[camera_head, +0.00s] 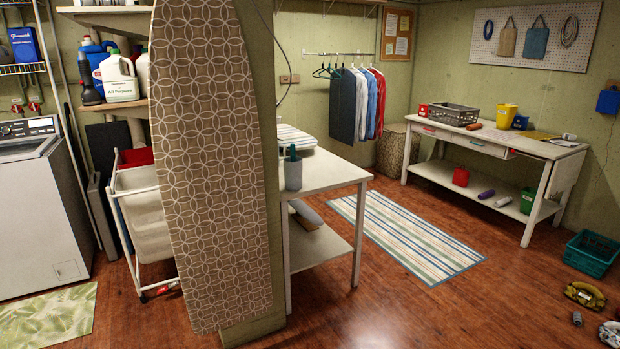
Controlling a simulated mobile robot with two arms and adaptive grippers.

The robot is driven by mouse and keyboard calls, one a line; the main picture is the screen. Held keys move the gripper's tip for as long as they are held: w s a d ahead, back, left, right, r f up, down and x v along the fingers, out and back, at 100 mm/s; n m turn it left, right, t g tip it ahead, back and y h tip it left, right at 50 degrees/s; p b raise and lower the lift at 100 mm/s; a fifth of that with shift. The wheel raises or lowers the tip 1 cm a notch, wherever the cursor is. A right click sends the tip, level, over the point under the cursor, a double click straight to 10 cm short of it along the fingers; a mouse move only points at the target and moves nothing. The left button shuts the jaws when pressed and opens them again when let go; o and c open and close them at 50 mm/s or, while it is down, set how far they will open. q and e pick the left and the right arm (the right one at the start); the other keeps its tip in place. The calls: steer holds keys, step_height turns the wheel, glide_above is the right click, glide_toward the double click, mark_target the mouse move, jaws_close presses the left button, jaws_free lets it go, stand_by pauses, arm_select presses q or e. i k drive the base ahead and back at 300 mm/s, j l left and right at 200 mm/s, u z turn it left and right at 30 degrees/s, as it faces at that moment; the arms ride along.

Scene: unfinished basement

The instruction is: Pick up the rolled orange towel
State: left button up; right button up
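A small orange-brown roll (474,126) lies on top of the white workbench (425,129) at the back right, just right of a grey crate. It looks like the rolled orange towel, but it is small and far off. Nothing of mine is near it. Neither of my grippers shows in the head view.
The grey crate (453,114) and a yellow container (506,116) stand on the workbench. A striped rug (405,235) lies before it. A green basket (591,254) sits on the floor at right. A patterned ironing board (208,170) and a white table (330,172) stand nearer.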

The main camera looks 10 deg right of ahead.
mark_target(471, 127)
steer(key=i+z, duration=0.4)
steer(key=i+j+z, duration=0.1)
steer(key=i+z, duration=0.3)
steer(key=i+j+z, duration=0.2)
steer(key=i+z, duration=0.15)
steer(key=i+j+z, duration=0.4)
steer(key=i+l+z, duration=0.1)
steer(key=i, duration=0.5)
steer(key=i+l+z, duration=0.1)
steer(key=i+l, duration=0.15)
steer(key=i, duration=0.35)
steer(key=i+l+z, duration=0.1)
steer(key=i, duration=0.5)
steer(key=i+j+u, duration=0.25)
steer(key=i+u, duration=0.15)
steer(key=i, duration=0.65)
steer(key=i+l+u, duration=0.1)
steer(key=i+u, duration=0.3)
steer(key=i, duration=0.65)
